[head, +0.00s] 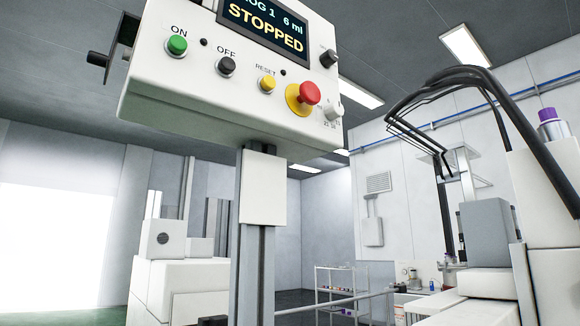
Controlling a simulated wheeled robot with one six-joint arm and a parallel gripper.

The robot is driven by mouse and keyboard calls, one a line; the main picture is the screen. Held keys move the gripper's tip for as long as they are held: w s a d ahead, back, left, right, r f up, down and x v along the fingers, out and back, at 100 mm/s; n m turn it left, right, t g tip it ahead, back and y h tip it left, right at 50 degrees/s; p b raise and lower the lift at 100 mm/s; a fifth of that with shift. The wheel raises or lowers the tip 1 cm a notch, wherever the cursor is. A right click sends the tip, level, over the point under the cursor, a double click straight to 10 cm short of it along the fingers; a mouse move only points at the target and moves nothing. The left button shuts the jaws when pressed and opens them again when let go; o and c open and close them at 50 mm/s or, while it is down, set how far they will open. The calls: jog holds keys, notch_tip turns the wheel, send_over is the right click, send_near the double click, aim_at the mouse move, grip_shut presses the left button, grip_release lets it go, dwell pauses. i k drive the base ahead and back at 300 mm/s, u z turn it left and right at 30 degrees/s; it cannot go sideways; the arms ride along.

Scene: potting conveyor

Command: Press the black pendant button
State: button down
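The black button (226,66) is a round knob under the label OFF on the slanted face of a white control box (180,95). It stands between the green ON button (176,44) and the yellow RESET button (268,84). A red mushroom button (309,93) on a yellow collar is farther right. The display (264,30) reads STOPPED, with its top line cut off by the picture edge. Nothing covers the black button. My gripper does not show in this view.
The box sits on a grey post (250,265). White machine housings stand at left (175,285) and right (555,190), the right one with black hoses. A shelf rack (335,285) stands behind.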

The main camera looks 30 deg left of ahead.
aim_at(227, 65)
jog(key=u, duration=0.45)
jog(key=k, duration=0.55)
jog(key=u, duration=1.25)
jog(key=i, duration=0.15)
jog(key=z, duration=0.45)
